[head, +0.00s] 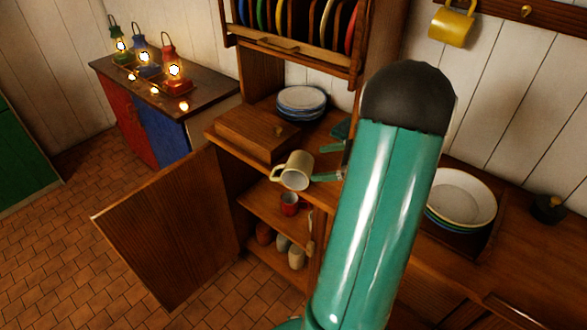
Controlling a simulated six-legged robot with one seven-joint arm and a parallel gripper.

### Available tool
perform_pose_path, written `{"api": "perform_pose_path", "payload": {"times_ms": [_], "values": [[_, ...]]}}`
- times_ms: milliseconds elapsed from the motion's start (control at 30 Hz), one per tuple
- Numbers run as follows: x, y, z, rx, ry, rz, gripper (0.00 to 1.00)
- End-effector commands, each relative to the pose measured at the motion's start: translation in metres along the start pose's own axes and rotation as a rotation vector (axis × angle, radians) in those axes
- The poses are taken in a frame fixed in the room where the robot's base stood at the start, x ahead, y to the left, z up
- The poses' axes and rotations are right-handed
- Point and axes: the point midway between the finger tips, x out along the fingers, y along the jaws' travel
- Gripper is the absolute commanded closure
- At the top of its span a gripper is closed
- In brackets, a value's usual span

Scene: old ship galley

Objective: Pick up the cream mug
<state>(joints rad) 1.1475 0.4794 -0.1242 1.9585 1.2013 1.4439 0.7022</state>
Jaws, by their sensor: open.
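A cream mug (296,171) is tilted on its side at the open cupboard, below the wooden box, with its mouth toward the lower right and its handle on the left. My gripper (317,164) is just right of it, with its two teal fingers apart and pointing left. The fingertips are close to the mug's rim. I cannot tell whether they touch it, or what the mug rests on. My arm hides the gripper's base and part of the cupboard.
The cupboard door (165,225) stands open at left. A red mug (290,204) is on the shelf, with several mugs below. A wooden box (257,133) and stacked plates (302,99) sit above. Lanterns (174,70) stand on the left cabinet. A yellow mug (453,27) hangs at upper right.

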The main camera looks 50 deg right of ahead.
Motion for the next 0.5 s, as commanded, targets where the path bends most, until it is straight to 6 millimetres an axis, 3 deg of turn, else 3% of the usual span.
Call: {"api": "perform_pose_path", "payload": {"times_ms": [133, 500], "values": [[0.029, 0.001, 0.000, 0.000, 0.000, 0.004, 0.00], [0.063, -0.001, 0.002, -0.003, 0.001, 0.007, 0.00]]}}
